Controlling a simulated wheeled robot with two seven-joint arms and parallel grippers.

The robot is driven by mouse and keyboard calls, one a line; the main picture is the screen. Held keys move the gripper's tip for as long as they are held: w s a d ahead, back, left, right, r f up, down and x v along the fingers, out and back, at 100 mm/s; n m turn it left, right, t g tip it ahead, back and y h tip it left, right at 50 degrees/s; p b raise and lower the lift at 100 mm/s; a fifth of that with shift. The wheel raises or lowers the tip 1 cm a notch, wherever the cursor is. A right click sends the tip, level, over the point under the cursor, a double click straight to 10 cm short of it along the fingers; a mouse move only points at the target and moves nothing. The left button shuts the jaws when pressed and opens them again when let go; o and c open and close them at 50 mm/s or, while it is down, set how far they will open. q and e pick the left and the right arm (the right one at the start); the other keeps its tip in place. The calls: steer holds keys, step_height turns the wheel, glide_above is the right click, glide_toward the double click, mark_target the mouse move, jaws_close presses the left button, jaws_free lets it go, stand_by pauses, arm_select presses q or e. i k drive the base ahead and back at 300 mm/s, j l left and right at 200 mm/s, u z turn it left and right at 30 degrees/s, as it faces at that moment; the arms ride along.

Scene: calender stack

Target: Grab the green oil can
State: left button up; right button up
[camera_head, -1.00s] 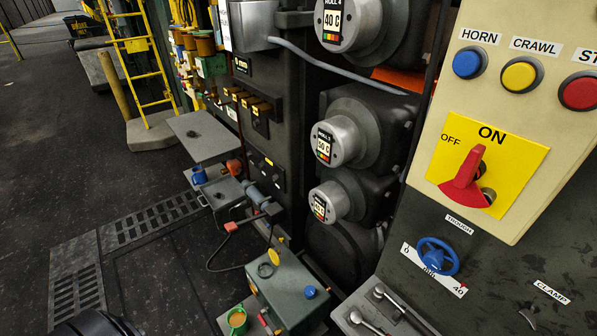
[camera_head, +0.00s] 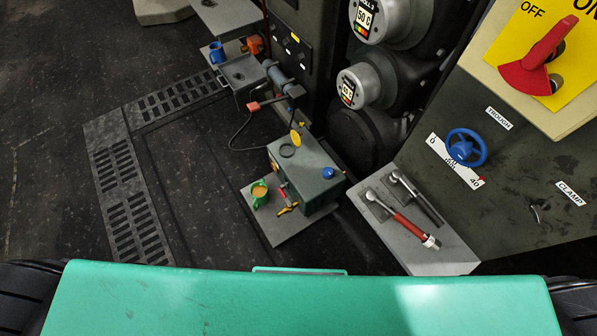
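A small green can (camera_head: 259,193) with a side handle and a tan, open-looking top stands upright in the head view, just below the centre. It is on a grey plate (camera_head: 268,232) low near the floor, just left of a grey-green box (camera_head: 308,172). I cannot tell for certain that it is the oil can, but it is the only green can I see. Neither of my grippers is in view, and nothing is touching the can.
A blue valve knob (camera_head: 328,173) and a yellow cap (camera_head: 295,138) are on the box. A brass tap (camera_head: 288,208) sits beside the can. Right is a shelf (camera_head: 432,255) with a red-handled tool (camera_head: 412,227). A blue mug (camera_head: 217,53) stands at upper left. The left floor is clear.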

mark_target(259, 192)
steer(key=u, duration=0.7)
